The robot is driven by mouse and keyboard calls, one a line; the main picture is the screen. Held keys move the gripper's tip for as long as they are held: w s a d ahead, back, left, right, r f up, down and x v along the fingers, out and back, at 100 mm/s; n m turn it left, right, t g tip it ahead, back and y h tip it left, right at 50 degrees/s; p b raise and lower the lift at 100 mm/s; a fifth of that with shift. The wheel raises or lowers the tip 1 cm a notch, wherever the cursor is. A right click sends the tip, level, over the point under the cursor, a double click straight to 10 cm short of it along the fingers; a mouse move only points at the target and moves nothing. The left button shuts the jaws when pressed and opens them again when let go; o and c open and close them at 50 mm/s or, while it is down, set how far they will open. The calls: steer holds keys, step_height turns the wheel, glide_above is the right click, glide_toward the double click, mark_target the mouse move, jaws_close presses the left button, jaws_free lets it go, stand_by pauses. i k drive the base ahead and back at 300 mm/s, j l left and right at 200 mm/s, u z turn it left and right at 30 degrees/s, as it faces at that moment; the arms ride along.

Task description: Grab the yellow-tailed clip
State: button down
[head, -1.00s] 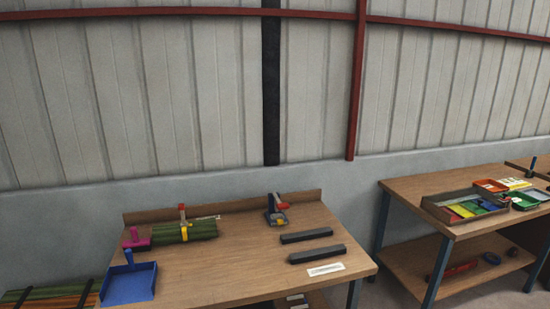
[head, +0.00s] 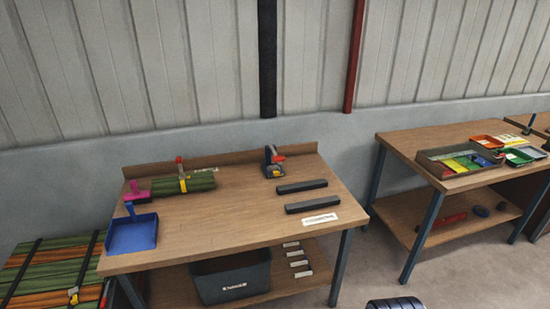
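A green bundle (head: 200,181) lies at the back left of the near workbench, with a red-and-yellow strap or clip (head: 181,173) across it. A second striped bundle (head: 50,262) at the lower left bears a small yellow-and-red piece (head: 73,295) near its bottom edge. On the right workbench a grey tray (head: 440,171) holds green and yellow flat pieces. These parts are too small for me to tell which one is the yellow-tailed clip.
The near workbench (head: 225,226) also bears a blue dustpan-like tray (head: 132,235), a blue-and-red device (head: 274,163) and two dark bars (head: 311,204). A dark bin (head: 232,281) stands on its lower shelf. Open floor (head: 375,268) lies between the benches.

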mark_target(273, 170)
steer(key=i+j+u, duration=0.2)
steer(key=i, duration=0.4)
steer(key=i+j+u, duration=0.2)
steer(key=i+j, duration=0.15)
steer(key=i, duration=0.25)
steer(key=i+j+u, duration=0.2)
steer(key=i, duration=0.4)
steer(key=l, duration=0.1)
